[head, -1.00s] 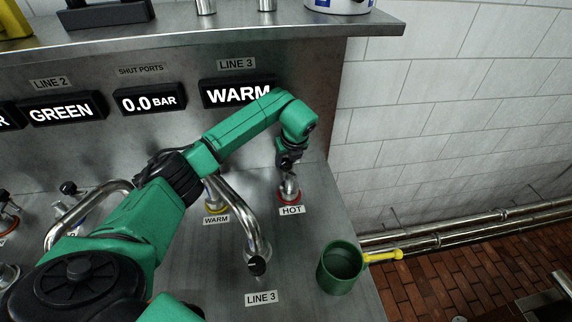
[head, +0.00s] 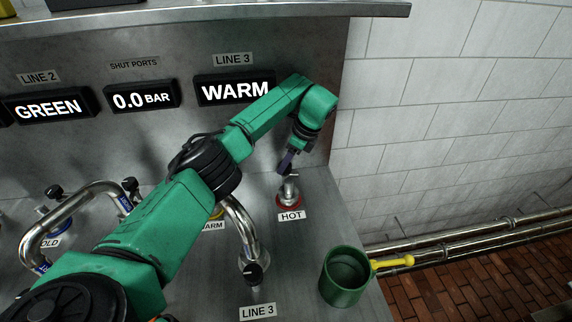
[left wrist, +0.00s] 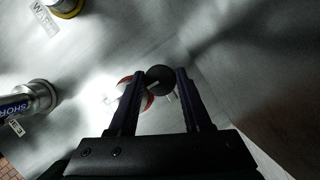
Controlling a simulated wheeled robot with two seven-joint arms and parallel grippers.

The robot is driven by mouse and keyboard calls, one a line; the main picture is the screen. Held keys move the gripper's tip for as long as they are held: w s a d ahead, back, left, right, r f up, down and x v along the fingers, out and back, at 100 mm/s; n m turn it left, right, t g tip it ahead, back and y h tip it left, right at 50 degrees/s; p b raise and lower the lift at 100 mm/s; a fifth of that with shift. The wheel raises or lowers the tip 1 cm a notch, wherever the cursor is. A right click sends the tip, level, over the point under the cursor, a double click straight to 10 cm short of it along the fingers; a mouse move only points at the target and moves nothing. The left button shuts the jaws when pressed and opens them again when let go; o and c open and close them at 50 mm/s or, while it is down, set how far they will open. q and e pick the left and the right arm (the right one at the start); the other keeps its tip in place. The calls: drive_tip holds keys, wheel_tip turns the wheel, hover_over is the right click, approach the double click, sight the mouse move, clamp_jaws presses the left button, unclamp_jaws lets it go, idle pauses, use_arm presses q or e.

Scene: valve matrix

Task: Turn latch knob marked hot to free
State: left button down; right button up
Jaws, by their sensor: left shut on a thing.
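The hot port (head: 288,197) is a metal fitting with a red ring, behind the HOT label (head: 291,215) on the steel bench. My left gripper (head: 287,164) points down over its top. In the left wrist view, the round black knob (left wrist: 160,78) with a pale mark lies between the two fingertips of my left gripper (left wrist: 158,80), and they are shut on it. Part of the red ring (left wrist: 148,101) shows below the knob. In the head view the gripper largely hides the knob. My right gripper is not in view.
A bent steel pipe (head: 241,222) stands left of the hot port, by the LINE 3 label (head: 257,312). A green mug (head: 342,284) with a yellow handle stands at front right. The line 3 display (head: 235,89) reads WARM. A tiled wall (head: 440,120) is at right.

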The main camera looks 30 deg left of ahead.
use_arm(q)
drive_tip(key=shift+r+n, duration=0.1)
drive_tip(key=shift+n, duration=0.4)
drive_tip(key=shift+c, duration=1.7)
unclamp_jaws()
drive_tip(key=p+v, duration=0.2)
drive_tip(key=v, duration=1.2)
drive_tip(key=shift+w+r+p, duration=0.2)
drive_tip(key=shift+r+p, duration=0.05)
drive_tip(key=shift+p, duration=0.15)
drive_tip(key=shift+w, duration=0.1)
